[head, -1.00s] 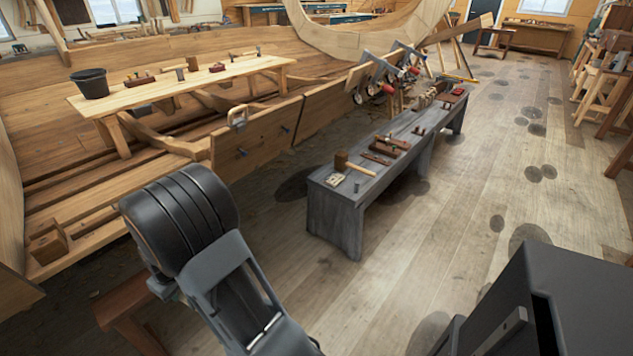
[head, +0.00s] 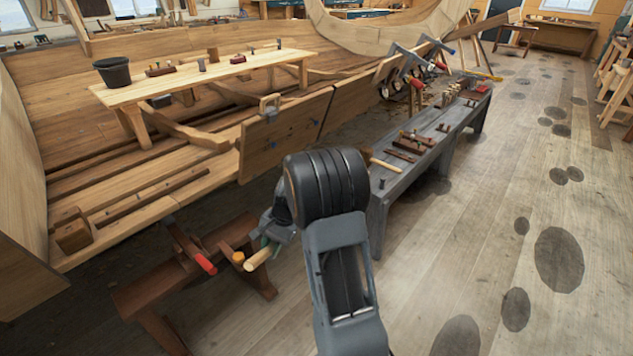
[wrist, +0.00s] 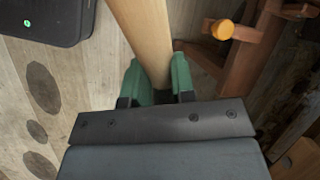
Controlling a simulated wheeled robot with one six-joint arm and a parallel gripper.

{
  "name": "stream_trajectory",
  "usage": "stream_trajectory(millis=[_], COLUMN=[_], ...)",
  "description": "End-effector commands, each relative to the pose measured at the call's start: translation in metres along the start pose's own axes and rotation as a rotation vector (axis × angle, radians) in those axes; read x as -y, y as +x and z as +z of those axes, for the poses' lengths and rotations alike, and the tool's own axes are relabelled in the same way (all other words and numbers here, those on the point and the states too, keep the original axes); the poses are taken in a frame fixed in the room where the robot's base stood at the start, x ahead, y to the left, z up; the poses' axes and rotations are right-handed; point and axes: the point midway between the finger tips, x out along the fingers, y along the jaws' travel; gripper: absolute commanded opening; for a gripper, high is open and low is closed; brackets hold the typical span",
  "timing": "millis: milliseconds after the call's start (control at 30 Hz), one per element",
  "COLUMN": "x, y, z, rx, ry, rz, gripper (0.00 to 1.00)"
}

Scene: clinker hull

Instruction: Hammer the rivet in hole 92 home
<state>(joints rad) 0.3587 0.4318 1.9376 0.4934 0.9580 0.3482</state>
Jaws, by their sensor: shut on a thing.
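My gripper (head: 266,247) is at the end of my arm, left of the grey bench and above a brown trestle. In the wrist view, its green jaws (wrist: 157,78) are shut on a pale round wooden handle (wrist: 142,30). The handle's end (head: 255,261) also shows in the head view. No tool head shows on it, so I cannot tell what tool it is. No hole number is readable, and I cannot pick out rivet 92.
The grey bench (head: 380,192) holds several tools, including a wooden handle (head: 386,165) partly hidden by my arm. The brown trestle (head: 228,238) has a red-handled tool (head: 205,263) and an orange knob (head: 238,257). A pale plank bench (head: 160,90) stands inside the hull.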

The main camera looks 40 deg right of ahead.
Motion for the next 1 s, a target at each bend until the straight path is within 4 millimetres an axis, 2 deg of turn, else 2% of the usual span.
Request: stream_trajectory(millis=[200, 400, 567, 700, 833, 1000], x=[0.01, 0.02, 0.019, 0.008, -0.005, -0.017], y=[-0.023, -0.06, -0.101, -0.143, -0.172, -0.194], z=[-0.018, -0.042, -0.067, -0.091, -0.107, -0.117], rx=[0.227, 0.369, 0.402, 0.379, 0.346, 0.318], ry=[0.399, 0.645, 0.757, 0.814, 0.84, 0.854], rz=[-0.383, -0.818, -1.151, -1.403, -1.548, -1.636], gripper=[0.0, 0.0, 0.0, 0.0, 0.0, 0.0])
